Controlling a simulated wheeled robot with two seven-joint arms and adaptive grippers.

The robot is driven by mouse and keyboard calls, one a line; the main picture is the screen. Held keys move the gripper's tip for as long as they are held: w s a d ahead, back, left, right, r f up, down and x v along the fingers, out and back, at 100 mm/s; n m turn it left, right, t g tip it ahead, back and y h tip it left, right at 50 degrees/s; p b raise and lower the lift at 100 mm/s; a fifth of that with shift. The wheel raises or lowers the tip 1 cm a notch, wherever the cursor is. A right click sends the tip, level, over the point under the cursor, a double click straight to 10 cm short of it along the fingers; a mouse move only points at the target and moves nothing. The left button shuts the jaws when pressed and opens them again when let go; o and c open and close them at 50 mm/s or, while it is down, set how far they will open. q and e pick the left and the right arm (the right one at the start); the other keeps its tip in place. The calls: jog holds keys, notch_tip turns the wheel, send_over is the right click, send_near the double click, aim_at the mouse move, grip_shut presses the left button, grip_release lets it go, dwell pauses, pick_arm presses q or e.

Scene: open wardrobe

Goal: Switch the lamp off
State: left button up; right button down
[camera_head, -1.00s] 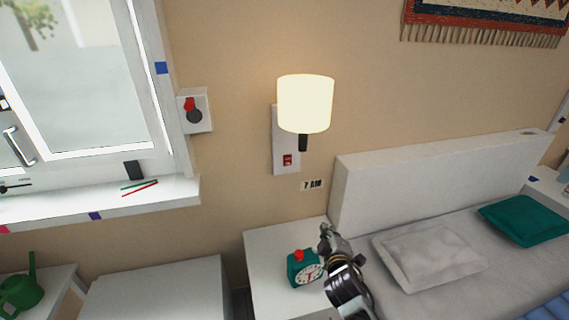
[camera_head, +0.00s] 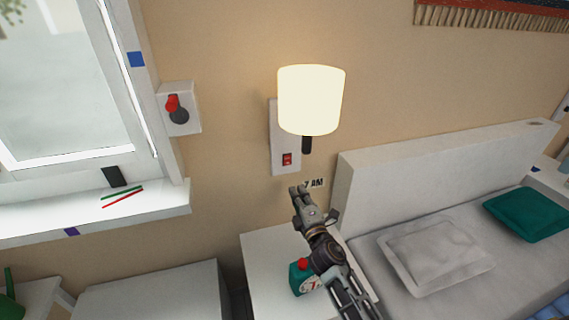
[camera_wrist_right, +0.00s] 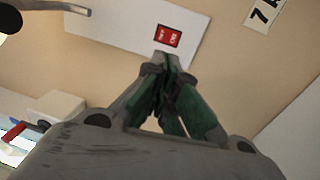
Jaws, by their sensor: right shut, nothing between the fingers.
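The wall lamp (camera_head: 311,98) is lit, with a cream shade on a white wall plate (camera_head: 278,130). A small red rocker switch (camera_head: 287,159) sits low on that plate. In the right wrist view the red switch (camera_wrist_right: 168,36) with white lettering lies just beyond the fingertips. My right gripper (camera_head: 298,190) is shut and empty, below the switch and slightly right of it in the head view. In the wrist view its fingertips (camera_wrist_right: 163,60) are together, pointing at the lower edge of the switch. Whether they touch it cannot be told. My left gripper is out of view.
A teal alarm clock (camera_head: 303,277) stands on the white nightstand (camera_head: 262,262), partly behind my right arm. A "7 AM" label (camera_head: 316,183) is on the wall. A box with a red lever (camera_head: 178,108) is left of the lamp. The bed headboard (camera_head: 430,170) stands right.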

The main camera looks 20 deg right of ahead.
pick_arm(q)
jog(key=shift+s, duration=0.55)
